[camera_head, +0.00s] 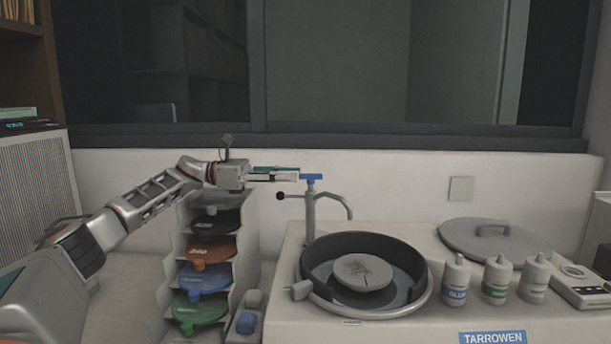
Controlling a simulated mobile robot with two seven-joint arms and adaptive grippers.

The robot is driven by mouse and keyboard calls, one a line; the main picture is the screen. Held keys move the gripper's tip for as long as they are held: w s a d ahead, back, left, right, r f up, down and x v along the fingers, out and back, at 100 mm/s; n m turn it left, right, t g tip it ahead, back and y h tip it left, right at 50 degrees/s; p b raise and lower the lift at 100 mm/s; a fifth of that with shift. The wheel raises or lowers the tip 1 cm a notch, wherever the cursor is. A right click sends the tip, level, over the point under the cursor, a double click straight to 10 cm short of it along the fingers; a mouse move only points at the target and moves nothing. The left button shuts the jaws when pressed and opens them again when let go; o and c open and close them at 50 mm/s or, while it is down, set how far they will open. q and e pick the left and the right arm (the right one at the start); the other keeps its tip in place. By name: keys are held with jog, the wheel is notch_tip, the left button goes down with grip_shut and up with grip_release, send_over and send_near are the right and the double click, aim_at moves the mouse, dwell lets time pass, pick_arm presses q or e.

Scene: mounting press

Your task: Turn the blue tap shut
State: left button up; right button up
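The blue tap handle (311,177) is a small flat blue piece on top of a grey upright tap (310,212) with a curved spout, behind the round basin. My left gripper (299,175) reaches in from the left at the height of the handle, fingers pointing right. Its fingertips are right beside the handle's left end. I cannot tell whether they touch it, or how wide the gap between the fingers is. My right gripper is not in view.
A dark basin (311,258) with a grey disc (362,272) inside stands below the tap. A black-knobbed lever (281,196) sits left of the tap post. A rack of coloured discs (247,215) stands below my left arm. Several bottles and a lid (470,238) are right.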

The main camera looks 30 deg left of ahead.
pick_arm(q)
jog(key=v, duration=0.6)
jog(key=shift+s+a, duration=0.1)
jog(key=shift+f, duration=0.1)
dwell(0.4)
